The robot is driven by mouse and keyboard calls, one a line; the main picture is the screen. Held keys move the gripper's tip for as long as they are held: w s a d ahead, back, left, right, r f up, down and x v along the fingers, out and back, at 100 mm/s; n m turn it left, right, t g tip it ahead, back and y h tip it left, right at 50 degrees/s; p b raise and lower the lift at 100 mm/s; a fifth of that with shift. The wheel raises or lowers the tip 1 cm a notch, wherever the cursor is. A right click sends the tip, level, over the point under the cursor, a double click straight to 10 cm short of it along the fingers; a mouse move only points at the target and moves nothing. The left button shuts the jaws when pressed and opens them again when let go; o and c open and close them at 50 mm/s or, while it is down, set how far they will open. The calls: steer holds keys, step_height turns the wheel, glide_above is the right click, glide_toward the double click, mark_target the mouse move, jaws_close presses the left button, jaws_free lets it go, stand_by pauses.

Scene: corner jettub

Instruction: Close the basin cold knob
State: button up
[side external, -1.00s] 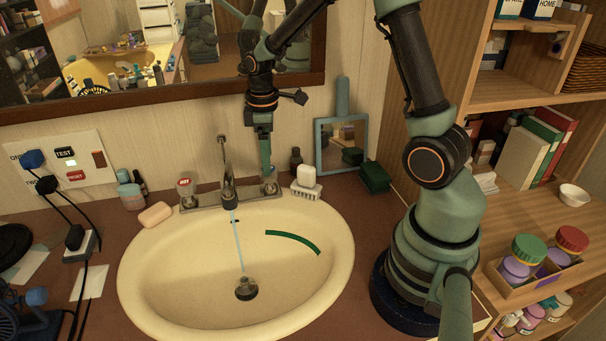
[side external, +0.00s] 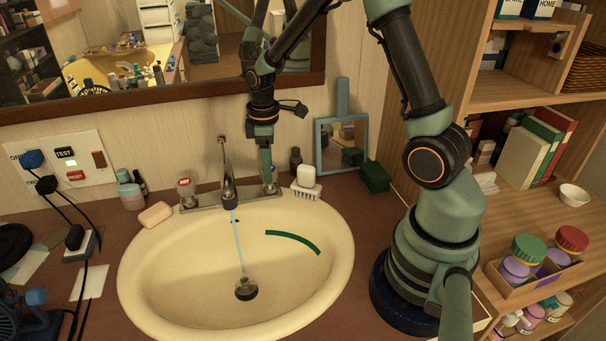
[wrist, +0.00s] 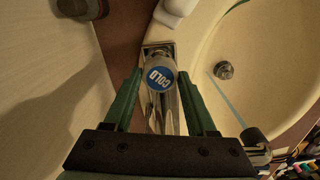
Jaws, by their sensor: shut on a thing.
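The cold knob (wrist: 160,78) has a round blue cap reading COLD and shows between my gripper's two green fingers in the wrist view. My gripper (side external: 267,180) points down at the right end of the faucet base and is shut on the knob. In the side view the fingers largely hide the cold knob. The faucet (side external: 227,172) stands at the back of the cream basin (side external: 190,285), and a thin blue stream of water (side external: 238,240) runs from it to the drain. The hot knob (side external: 185,190), with a red cap, is at the left end.
A framed mirror (side external: 342,170) and a green block (side external: 375,177) are further right. A soap bar (side external: 155,215) lies left of the faucet.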

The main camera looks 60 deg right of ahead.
steer(key=m, duration=0.4)
steer(key=shift+m, duration=2.4)
steer(key=o, duration=1.4)
steer(key=shift+r, duration=0.1)
